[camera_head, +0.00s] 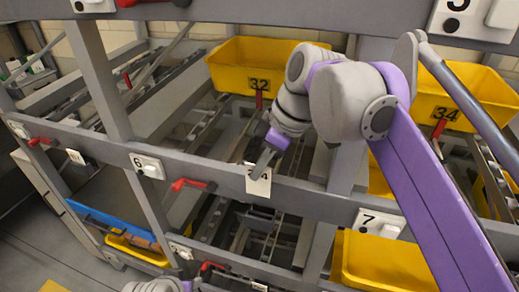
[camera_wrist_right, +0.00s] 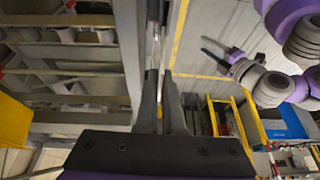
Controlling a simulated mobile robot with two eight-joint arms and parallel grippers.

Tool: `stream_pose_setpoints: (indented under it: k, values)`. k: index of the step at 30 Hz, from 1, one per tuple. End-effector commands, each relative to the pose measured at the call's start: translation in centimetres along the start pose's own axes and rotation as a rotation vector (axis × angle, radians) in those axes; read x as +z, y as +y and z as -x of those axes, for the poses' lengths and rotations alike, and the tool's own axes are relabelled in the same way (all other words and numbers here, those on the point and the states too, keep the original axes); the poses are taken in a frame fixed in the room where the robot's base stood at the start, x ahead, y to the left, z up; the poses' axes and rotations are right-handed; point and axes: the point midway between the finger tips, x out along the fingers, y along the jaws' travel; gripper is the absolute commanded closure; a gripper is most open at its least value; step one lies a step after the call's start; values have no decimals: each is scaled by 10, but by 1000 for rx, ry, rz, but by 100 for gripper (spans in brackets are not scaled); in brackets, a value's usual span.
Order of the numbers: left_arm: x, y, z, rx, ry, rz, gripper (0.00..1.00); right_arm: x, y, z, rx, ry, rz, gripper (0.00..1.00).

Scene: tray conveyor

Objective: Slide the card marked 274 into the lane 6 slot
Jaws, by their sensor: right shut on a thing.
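My right gripper (camera_head: 262,163) is shut on a small white card (camera_head: 258,186), held upright in front of the grey crossbeam between lanes 6 and 7. Its number is mostly covered by the finger, so I cannot read it. In the right wrist view the fingertips (camera_wrist_right: 157,76) are close together, with the card barely visible, edge-on. The lane 6 plate (camera_head: 147,167) is on the beam to the left of the card, clearly apart from it.
A red lever (camera_head: 192,184) sticks out between the lane 6 plate and the card. The lane 7 plate (camera_head: 379,223) is to the right. A yellow tray marked 32 (camera_head: 225,68) and another marked 34 (camera_head: 468,115) sit behind the beam. Posts (camera_head: 98,80) divide the lanes.

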Motion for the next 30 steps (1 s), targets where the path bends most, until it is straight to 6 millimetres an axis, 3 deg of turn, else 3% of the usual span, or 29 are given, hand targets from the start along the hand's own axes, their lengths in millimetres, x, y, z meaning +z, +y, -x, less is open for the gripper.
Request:
stream_pose_setpoints:
  k: [17,30]
  values:
    - [2,0,0,0,-2,0,50,4,0,1,0,1,-3,100]
    - [28,0,-14,0,-32,0,50,19,-1,-36,-3,0,-3,100]
